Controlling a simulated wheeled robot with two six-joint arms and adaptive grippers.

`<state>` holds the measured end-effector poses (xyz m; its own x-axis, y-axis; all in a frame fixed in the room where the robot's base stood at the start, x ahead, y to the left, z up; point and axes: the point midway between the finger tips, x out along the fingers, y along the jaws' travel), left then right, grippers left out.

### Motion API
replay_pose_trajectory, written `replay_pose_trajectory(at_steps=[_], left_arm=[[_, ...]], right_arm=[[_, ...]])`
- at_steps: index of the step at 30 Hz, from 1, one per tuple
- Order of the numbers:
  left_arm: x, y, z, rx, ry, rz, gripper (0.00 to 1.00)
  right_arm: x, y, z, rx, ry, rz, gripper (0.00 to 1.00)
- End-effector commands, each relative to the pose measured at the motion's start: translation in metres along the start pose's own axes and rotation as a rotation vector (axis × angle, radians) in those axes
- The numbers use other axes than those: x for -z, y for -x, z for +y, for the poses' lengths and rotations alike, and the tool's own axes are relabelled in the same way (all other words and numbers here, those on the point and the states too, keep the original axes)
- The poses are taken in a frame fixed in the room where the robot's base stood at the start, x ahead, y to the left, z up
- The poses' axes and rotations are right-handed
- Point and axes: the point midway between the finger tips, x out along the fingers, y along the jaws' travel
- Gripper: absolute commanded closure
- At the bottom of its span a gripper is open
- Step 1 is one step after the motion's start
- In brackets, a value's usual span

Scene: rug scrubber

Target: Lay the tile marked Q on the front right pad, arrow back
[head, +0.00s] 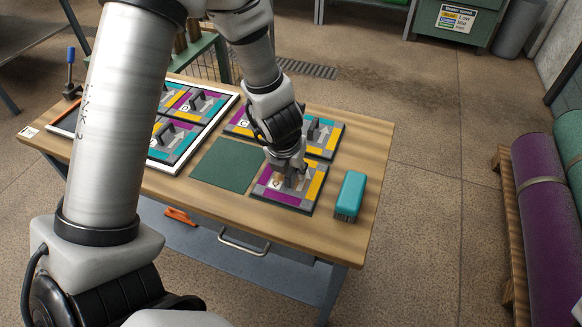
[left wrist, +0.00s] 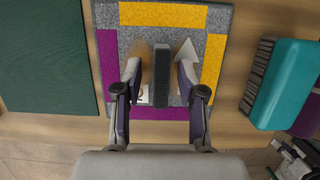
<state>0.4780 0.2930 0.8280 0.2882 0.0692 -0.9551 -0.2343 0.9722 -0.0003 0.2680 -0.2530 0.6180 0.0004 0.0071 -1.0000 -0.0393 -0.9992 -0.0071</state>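The tile (head: 267,194) has purple and yellow edge bands and a light label whose letter looks like Q. It lies flat at the front right place, and the pad under it is hidden. Its pale arrow points to the back, and the arrowhead shows in the left wrist view (left wrist: 186,52). A dark upright handle (left wrist: 161,75) stands at the tile's middle. My left gripper (head: 290,176) is low over the tile. Its fingers (left wrist: 160,72) are apart, one on each side of the handle, with gaps showing. My right gripper is not in view.
A bare green pad (head: 226,165) lies left of the tile. More tiles (head: 322,137) lie behind it. A white-framed tray (head: 226,108) with several tiles is at left. A teal brush (head: 350,194) stands close on the right, near the table edge.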

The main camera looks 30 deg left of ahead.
Motion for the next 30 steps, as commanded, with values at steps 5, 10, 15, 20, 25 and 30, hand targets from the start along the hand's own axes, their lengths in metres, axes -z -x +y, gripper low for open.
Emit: replay_pose_trajectory(at_steps=[5,10,15,20,25,30], left_arm=[[-0.002,0.009,0.0,0.0,0.0,-0.001,0.6],[-0.004,0.049,0.0,0.0,0.0,-0.002,0.6],[-0.004,0.096,0.0,0.0,-0.001,-0.001,0.6],[-0.002,0.12,0.0,0.0,0.0,0.0,0.6],[-0.001,0.124,0.0,0.0,0.0,0.0,0.6],[-0.001,0.123,0.0,0.0,0.0,0.0,0.6]], right_arm=[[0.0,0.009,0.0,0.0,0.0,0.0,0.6],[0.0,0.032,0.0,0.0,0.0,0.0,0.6],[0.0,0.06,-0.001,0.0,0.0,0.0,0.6],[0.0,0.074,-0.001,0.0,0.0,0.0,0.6],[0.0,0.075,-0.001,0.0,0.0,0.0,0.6],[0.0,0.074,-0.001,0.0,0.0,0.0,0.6]])
